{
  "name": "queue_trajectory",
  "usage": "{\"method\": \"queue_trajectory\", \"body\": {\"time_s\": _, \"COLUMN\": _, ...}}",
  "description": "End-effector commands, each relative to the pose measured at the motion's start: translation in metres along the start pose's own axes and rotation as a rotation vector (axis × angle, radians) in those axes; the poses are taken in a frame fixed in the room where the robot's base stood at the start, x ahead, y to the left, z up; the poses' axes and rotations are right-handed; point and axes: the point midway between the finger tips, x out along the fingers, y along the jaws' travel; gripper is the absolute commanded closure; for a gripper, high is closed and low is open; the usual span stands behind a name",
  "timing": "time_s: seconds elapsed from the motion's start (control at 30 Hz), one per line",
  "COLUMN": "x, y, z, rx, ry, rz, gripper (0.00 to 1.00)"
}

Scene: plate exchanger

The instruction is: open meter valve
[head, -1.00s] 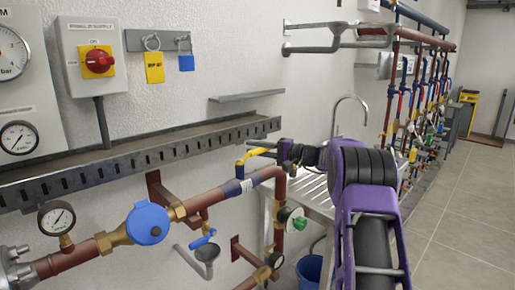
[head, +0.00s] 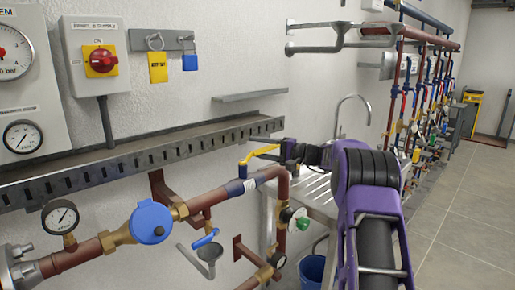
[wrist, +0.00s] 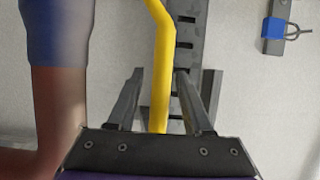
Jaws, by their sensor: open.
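A yellow lever handle (head: 262,151) sits on the copper pipe, to the right of a round blue meter (head: 150,222). The lever slants up to the right toward my gripper (head: 281,151). In the wrist view the yellow lever (wrist: 161,62) runs down between the two fingers of my gripper (wrist: 158,88). The fingers are apart, with a gap on both sides of the lever. The lever's lower end is hidden behind the gripper body. The valve body under the lever is hard to make out.
A slotted grey cable tray (head: 150,151) runs along the wall behind the pipe. A blue-wrapped pipe (wrist: 55,50) stands close left of my fingers. A steel sink (head: 318,196) lies below my arm. A blue padlock (head: 190,62) hangs on the wall.

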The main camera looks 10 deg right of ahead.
Motion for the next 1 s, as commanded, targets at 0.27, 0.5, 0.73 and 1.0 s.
{"method": "queue_trajectory", "body": {"time_s": 0.27, "x": -0.044, "y": 0.0, "z": -0.001, "rx": 0.001, "ry": 0.004, "rz": 0.0, "gripper": 0.49}}
{"method": "queue_trajectory", "body": {"time_s": 0.5, "x": -0.104, "y": 0.0, "z": -0.002, "rx": -0.001, "ry": 0.006, "rz": -0.001, "gripper": 0.49}}
{"method": "queue_trajectory", "body": {"time_s": 0.73, "x": -0.15, "y": 0.0, "z": -0.001, "rx": 0.0, "ry": 0.003, "rz": -0.001, "gripper": 0.49}}
{"method": "queue_trajectory", "body": {"time_s": 1.0, "x": -0.172, "y": -0.001, "z": 0.0, "rx": -0.001, "ry": 0.001, "rz": -0.001, "gripper": 0.49}}
